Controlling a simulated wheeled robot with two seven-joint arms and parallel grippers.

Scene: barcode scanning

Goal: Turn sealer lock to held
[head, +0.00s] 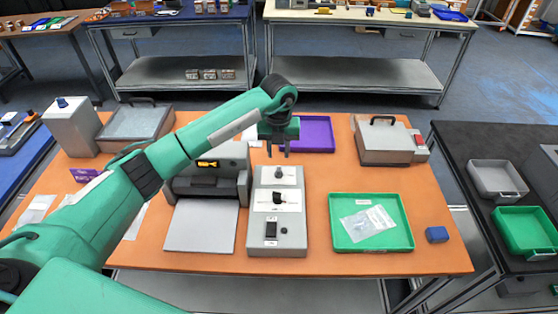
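A grey control box (256,241) stands mid-table. It carries a small dark knob (278,173) at its far end, a black turn handle (278,197) on a white plate in the middle, and a black switch (271,229) near the front. Labels are too small to read, so I cannot tell which control is the sealer lock. My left gripper (278,150) hangs fingers down, just beyond the far knob in the picture. Its fingertips are apart with nothing visible between them. Contact with the knob is not apparent. My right gripper is not in view.
A grey machine (243,181) stands left of the control box, partly behind my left arm. A green tray (338,237) holding a clear bag (368,222) lies to the right. A purple tray (318,136) and a handled case (384,156) stand behind. A blue block (437,234) sits near the right edge.

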